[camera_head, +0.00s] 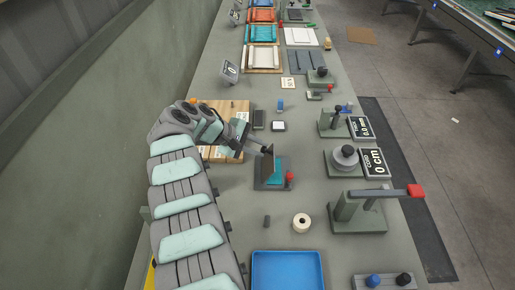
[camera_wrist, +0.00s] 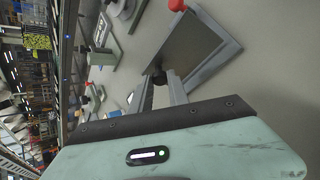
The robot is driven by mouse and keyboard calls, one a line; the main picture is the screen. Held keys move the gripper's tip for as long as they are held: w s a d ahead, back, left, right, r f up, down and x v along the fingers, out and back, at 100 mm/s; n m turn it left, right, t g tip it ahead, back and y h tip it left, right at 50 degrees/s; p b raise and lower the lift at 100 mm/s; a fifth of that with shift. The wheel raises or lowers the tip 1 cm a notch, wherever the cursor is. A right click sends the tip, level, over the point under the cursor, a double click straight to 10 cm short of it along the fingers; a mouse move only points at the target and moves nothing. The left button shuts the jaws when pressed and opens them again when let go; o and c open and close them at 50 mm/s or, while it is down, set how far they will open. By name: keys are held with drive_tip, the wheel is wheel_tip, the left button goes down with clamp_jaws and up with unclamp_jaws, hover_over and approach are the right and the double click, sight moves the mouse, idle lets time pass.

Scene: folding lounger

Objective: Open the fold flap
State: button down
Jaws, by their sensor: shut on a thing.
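The folding lounger (camera_head: 262,185) is a small grey base with a teal inner surface, standing mid-bench in the head view. Its fold flap (camera_head: 266,162) is a grey plate tilted up from the base. In the wrist view the flap (camera_wrist: 200,47) shows as a dark plate in a grey frame. A red knob (camera_head: 289,176) sits at the lounger's right side; it also shows in the wrist view (camera_wrist: 177,5). My gripper (camera_head: 267,149) is shut on the flap at its upper edge, by a dark knob-like part (camera_wrist: 161,78). The exact contact is partly hidden.
A wooden board (camera_head: 225,108) lies beneath and behind my arm. Bare bench lies between the lounger and the roll.

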drive_tip(key=shift+a+f+h+b, duration=0.1)
drive_tip(key=shift+a+h+b, duration=0.1)
drive_tip(key=shift+h+b, duration=0.15)
idle(0.7)
drive_tip(key=c, duration=1.3)
unclamp_jaws()
drive_tip(key=shift+o, duration=0.2)
drive_tip(key=shift+s+a+r+p, duration=0.1)
drive_tip(key=shift+a+r+p, duration=0.2)
drive_tip(key=shift+r, duration=0.15)
drive_tip(key=p+v, duration=0.1)
drive_tip(key=v, duration=0.8)
drive_tip(key=shift+a+r+p, duration=0.15)
drive_tip(key=shift+a+p, duration=0.15)
drive_tip(key=shift+p, duration=0.05)
drive_tip(key=shift+s, duration=0.1)
drive_tip(key=shift+c, duration=0.2)
